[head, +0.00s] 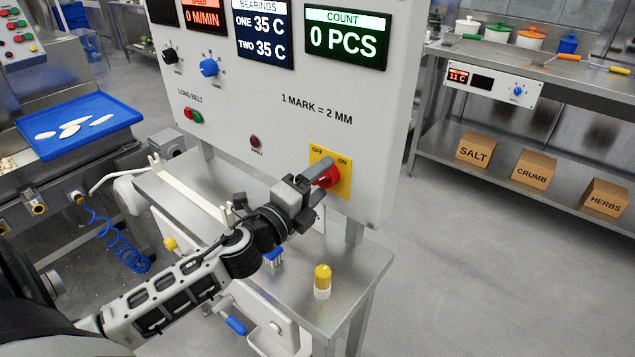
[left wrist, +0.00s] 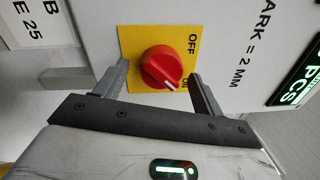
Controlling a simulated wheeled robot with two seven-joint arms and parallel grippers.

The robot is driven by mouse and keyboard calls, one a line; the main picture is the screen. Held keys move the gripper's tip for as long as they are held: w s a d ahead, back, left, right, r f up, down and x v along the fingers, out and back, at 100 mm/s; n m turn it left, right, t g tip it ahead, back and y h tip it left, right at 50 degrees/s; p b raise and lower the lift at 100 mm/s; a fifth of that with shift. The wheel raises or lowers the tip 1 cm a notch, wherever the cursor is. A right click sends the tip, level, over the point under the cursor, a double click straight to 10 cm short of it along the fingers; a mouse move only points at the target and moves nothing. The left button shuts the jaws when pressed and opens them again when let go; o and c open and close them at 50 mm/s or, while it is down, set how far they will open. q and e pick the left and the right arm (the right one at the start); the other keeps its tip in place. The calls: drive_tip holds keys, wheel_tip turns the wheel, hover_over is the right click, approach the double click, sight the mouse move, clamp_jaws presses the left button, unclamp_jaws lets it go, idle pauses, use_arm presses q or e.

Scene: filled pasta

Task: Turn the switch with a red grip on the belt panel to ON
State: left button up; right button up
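The switch's red grip (head: 329,176) sits on a yellow plate (head: 343,185) low on the right of the white belt panel (head: 300,135). In the left wrist view the red grip (left wrist: 161,66) is clear, and its white mark points down and right, on the ON side. OFF is at the upper right of the plate (left wrist: 140,38), with ON below it, partly hidden by a finger. My left gripper (head: 318,179) is at the switch. In the left wrist view my left gripper (left wrist: 158,80) is open, one finger on each side of the grip, with gaps showing. My right gripper is not in view.
A yellow-and-white cylinder (head: 322,282) stands on the steel table (head: 350,285) below the panel. A black knob (head: 170,55), a blue knob (head: 209,68) and a red-and-green button pair (head: 192,115) are on the panel. The floor to the right is clear.

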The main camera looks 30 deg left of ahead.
use_arm(q)
drive_tip(key=shift+s, duration=0.1)
drive_tip(key=shift+s+f, duration=0.1)
drive_tip(key=shift+s, duration=0.2)
drive_tip(key=s+a+b, duration=0.1)
drive_tip(key=s+b, duration=0.4)
drive_tip(key=s, duration=1)
drive_tip(key=shift+a+f, duration=0.15)
drive_tip(key=shift+f, duration=0.25)
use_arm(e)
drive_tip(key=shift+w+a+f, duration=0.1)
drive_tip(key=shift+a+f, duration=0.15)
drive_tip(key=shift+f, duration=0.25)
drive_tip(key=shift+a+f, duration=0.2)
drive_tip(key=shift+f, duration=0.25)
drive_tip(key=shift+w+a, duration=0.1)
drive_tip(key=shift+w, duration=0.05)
